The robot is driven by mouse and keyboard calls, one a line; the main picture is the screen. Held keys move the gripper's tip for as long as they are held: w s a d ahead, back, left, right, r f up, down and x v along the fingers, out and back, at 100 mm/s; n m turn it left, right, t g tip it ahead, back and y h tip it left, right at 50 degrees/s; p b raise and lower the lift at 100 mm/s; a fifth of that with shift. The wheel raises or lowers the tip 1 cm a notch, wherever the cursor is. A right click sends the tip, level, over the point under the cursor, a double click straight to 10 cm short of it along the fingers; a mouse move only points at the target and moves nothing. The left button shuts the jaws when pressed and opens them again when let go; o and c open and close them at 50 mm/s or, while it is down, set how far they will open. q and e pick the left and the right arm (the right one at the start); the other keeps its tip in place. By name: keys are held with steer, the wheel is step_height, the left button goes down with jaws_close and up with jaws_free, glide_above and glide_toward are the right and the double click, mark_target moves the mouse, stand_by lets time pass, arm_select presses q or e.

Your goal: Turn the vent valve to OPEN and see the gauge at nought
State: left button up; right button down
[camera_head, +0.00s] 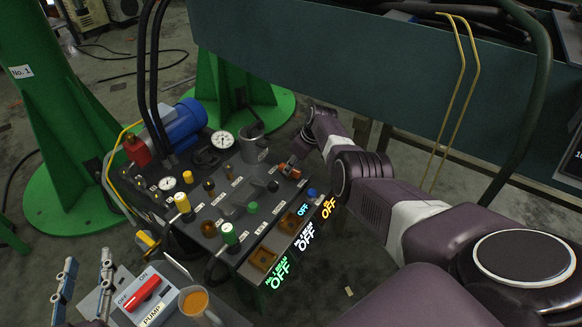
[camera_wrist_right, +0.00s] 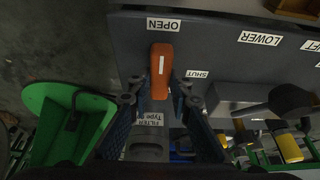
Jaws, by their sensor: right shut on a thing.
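The vent valve's orange handle (camera_wrist_right: 161,72) shows in the right wrist view, its white line pointing toward the OPEN label (camera_wrist_right: 163,25). The SHUT label (camera_wrist_right: 196,74) is to its right. My right gripper (camera_wrist_right: 161,98) is shut on the handle, one finger on each side. In the head view the orange handle (camera_head: 290,171) is at the console's far right, beside my right gripper (camera_head: 296,160). A larger gauge (camera_head: 222,139) and a smaller gauge (camera_head: 167,183) face up; their needles are too small to read surely. My left gripper (camera_head: 88,262) is open and empty at lower left.
The console (camera_head: 225,205) carries several knobs and levers close together. A pump switch box (camera_head: 143,296) with a red handle and a mug (camera_head: 196,303) are at the lower left. Green posts (camera_head: 65,130) and a blue motor (camera_head: 184,124) stand behind. Lit signs read OFF.

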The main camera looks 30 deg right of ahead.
steer(key=c, duration=1.8)
jaws_free()
steer(key=shift+o, duration=0.2)
steer(key=shift+v, duration=0.75)
steer(key=v, duration=1)
steer(key=shift+s+r, duration=0.2)
